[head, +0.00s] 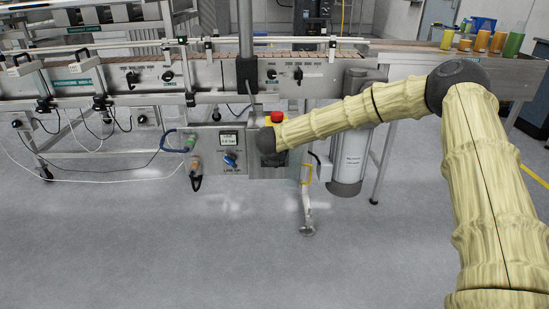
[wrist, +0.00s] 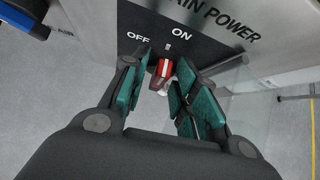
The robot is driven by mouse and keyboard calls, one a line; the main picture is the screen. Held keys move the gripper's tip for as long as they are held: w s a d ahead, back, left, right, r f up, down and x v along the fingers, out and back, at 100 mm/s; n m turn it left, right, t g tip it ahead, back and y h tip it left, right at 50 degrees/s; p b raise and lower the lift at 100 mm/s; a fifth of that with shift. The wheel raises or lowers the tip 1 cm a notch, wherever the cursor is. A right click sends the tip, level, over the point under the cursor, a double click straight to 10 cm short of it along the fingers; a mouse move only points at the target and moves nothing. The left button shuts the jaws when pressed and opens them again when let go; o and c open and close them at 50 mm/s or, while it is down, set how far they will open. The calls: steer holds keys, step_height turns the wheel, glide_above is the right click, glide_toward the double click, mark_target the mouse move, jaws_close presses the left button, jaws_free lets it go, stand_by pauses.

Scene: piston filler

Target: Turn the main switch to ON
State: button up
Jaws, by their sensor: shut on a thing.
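The stripe points roughly up the picture, toward the small mark by ON. My gripper (wrist: 163,82) has its green-padded fingers on either side of the knob and is shut on it. The exact finger contact is partly hidden. In the head view, my gripper (head: 271,158) is at the front of the control box, and the dark wrist joint hides the switch.
A red push button (head: 277,117) on a yellow plate sits just above my gripper. Left of it are a gauge and a blue-handled valve (head: 230,159). A grey cylinder (head: 350,150) stands close on the right. The conveyor (head: 330,75) runs above; open floor lies in front.

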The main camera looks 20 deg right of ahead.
steer(key=o, duration=0.6)
steer(key=shift+f, duration=0.1)
steer(key=shift+o, duration=0.2)
steer(key=v, duration=1.2)
steer(key=shift+s+d, duration=0.1)
steer(key=shift+s, duration=0.05)
